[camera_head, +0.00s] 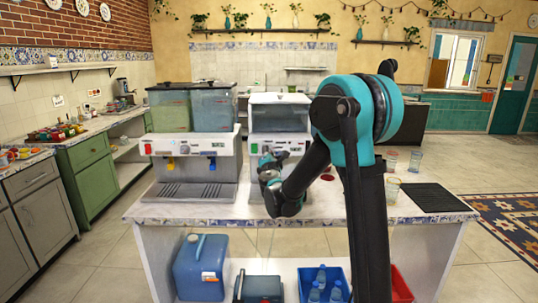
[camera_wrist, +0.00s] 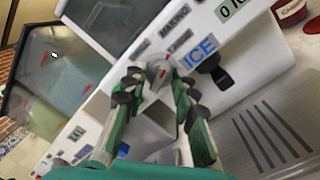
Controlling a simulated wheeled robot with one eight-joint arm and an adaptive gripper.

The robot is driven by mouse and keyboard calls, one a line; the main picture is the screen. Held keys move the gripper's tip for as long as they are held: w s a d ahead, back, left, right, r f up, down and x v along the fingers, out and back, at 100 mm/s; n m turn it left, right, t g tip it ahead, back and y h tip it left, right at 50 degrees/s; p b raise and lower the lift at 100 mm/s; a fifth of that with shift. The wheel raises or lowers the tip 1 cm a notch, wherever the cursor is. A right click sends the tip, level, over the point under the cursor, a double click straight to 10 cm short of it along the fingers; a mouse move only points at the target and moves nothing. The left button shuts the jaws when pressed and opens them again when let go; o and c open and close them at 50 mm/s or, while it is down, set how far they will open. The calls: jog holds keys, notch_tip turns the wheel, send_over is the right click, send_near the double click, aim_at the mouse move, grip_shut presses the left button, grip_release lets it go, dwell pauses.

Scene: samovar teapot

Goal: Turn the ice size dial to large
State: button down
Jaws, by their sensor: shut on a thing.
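The white ice machine (camera_head: 281,116) stands on the counter in the head view, with a clear tank on top. Its front panel, labelled ICE (camera_wrist: 199,53), fills the middle of the wrist view, tilted. The grey round dial (camera_wrist: 158,65) has a red mark and sits on this panel beside the ICE label. My gripper (camera_wrist: 158,77) has its green fingers with black tips on either side of the dial and is shut on it. In the head view my gripper (camera_head: 268,160) is at the machine's front and hides the dial. The size words around the dial are too small to read.
A twin-tank drink dispenser (camera_head: 192,148) stands to the left on the same counter (camera_head: 150,212). A black spout (camera_wrist: 214,70) and a slotted drip tray (camera_wrist: 268,136) are close to my gripper. Glasses (camera_head: 391,188) and a black mat (camera_head: 435,197) are to the right.

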dwell(0.3)
jog(key=c, duration=1.2)
grip_release()
jog(key=s, duration=1.2)
jog(key=shift+d+f, duration=0.2)
jog(key=shift+f, duration=0.2)
